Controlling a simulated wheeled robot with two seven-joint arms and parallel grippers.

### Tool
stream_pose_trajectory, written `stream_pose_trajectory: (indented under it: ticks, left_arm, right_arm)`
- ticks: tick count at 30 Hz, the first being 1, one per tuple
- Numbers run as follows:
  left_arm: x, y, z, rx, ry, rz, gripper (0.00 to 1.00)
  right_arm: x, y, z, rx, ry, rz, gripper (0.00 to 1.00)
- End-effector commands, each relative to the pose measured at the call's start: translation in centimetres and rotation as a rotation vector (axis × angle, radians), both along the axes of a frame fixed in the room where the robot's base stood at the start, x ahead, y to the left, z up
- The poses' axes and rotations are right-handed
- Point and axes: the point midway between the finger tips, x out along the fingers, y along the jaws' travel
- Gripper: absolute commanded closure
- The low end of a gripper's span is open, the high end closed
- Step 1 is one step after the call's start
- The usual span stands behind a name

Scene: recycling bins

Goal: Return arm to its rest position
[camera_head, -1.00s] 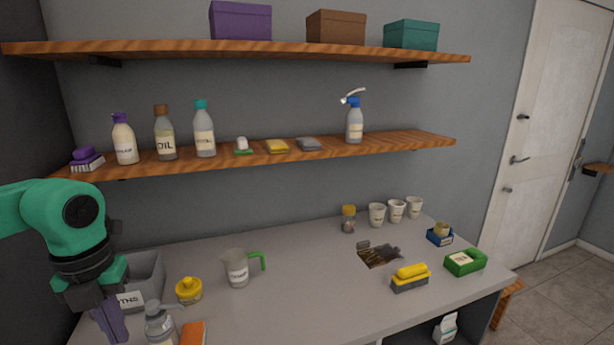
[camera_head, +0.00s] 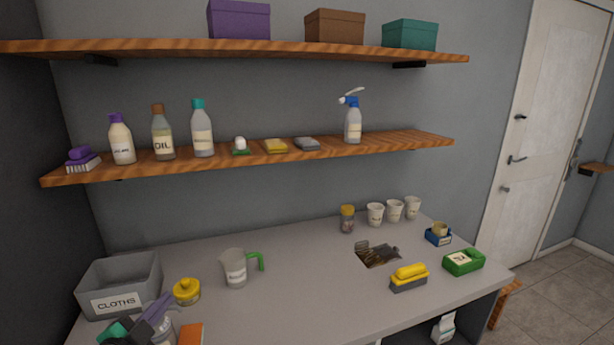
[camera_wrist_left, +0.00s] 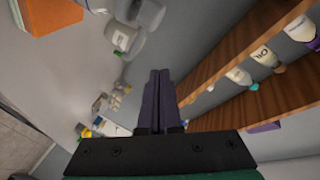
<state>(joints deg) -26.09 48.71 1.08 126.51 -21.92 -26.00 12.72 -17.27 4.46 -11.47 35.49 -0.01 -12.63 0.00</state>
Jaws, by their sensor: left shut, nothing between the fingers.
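My left gripper (camera_head: 158,310) is low at the bottom left of the head view, in front of the grey cloths bin (camera_head: 114,303) and partly over a bottle (camera_head: 164,332). Its two purple fingers are pressed together with nothing between them; they also show in the left wrist view (camera_wrist_left: 158,88). The bottle is partly hidden by the gripper. Only the hand end of my left arm shows in the head view. My right gripper is in neither view now.
An orange block (camera_head: 191,334) and a yellow-lidded jar (camera_head: 187,291) are close to the gripper. A measuring jug (camera_head: 235,270) stands further right. The shelf (camera_head: 330,152) with bottles overhangs the counter's back. The counter's middle (camera_head: 310,290) is clear.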

Motion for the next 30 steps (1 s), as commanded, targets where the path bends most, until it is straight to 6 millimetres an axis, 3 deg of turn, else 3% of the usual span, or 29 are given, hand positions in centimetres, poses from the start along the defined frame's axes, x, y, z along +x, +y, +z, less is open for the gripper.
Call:
stream_pose_trajectory:
  ticks: [3, 6, 12, 17, 26, 30]
  left_arm:
    - [-4.0, 2.0, -7.1, -0.221, 0.243, 0.278, 1.00]
    - [-7.9, 1.4, -11.8, -0.344, 0.448, 0.415, 1.00]
    - [-14.8, -2.5, -17.4, -0.515, 0.795, 0.535, 1.00]
    - [-19.8, -6.6, -19.4, -0.618, 1.041, 0.551, 1.00]
    - [-19.1, -6.8, -31.2, -0.591, 1.103, 0.569, 1.00]
    - [-20.4, -6.7, -38.3, -0.577, 1.133, 0.576, 1.00]
  right_arm:
    - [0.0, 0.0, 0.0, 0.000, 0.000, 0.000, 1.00]
    - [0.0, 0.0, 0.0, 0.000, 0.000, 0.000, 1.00]
    - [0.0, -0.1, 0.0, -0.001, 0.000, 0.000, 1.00]
    - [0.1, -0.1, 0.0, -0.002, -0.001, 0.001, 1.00]
    - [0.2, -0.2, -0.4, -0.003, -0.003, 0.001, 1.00]
    - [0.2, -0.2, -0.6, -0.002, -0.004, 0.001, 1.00]
